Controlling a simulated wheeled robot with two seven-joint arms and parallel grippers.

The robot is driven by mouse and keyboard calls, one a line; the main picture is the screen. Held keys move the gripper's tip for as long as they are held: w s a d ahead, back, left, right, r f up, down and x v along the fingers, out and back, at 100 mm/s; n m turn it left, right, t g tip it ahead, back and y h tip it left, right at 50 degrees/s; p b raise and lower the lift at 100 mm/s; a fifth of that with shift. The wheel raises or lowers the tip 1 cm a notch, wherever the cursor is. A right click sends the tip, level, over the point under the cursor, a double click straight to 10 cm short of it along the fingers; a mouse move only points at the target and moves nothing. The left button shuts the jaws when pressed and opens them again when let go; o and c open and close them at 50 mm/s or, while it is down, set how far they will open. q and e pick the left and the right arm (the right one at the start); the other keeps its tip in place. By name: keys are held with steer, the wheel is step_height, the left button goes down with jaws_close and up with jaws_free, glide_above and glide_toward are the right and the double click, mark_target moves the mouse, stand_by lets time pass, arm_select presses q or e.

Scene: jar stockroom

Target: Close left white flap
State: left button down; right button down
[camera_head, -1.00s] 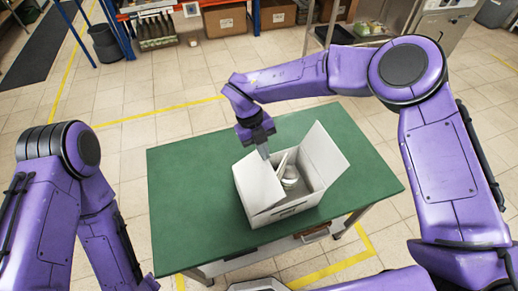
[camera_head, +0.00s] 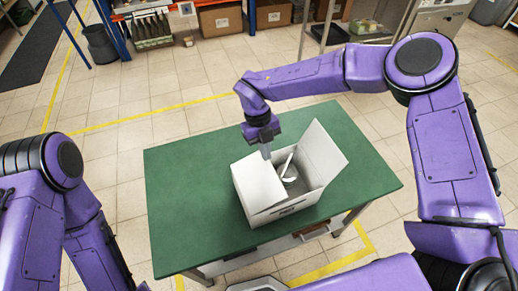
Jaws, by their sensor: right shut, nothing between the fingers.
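An open white box (camera_head: 285,208) stands on the green table (camera_head: 190,190). Its left white flap (camera_head: 258,185) is a broad panel along the left side, slanting; its exact angle is hard to tell. The right flap (camera_head: 324,150) stands up and leans outward. A silvery, rounded object (camera_head: 289,173) lies inside, partly hidden by a thin white edge. My right gripper (camera_head: 266,153) is shut and empty, pointing down at the far end of the left flap. I cannot tell whether it touches the flap. My left gripper is out of view.
The green table is clear around the box. Beyond the tiled floor are a dark bin (camera_head: 103,43), a shelf with cardboard boxes (camera_head: 221,20) and a metal rack. My left arm hangs at the left, away from the box.

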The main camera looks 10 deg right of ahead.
steer(key=shift+w+d+f+y, duration=0.2)
steer(key=shift+d+f+y, duration=0.2)
steer(key=shift+f, duration=0.1)
steer(key=shift+w+d+f+y+b, duration=0.1)
steer(key=shift+d+f+y+b, duration=0.2)
steer(key=shift+f+y+b, duration=0.3)
steer(key=shift+s+d+f+y+b, duration=0.1)
steer(key=shift+d+f+y+b, duration=0.25)
steer(key=shift+f, duration=0.3)
steer(key=shift+w+d+f+y+b, duration=0.1)
steer(key=shift+d+f+y+b, duration=0.15)
steer(key=shift+f+y+b, duration=0.3)
steer(key=shift+f+n, duration=0.15)
steer(key=shift+n, duration=0.15)
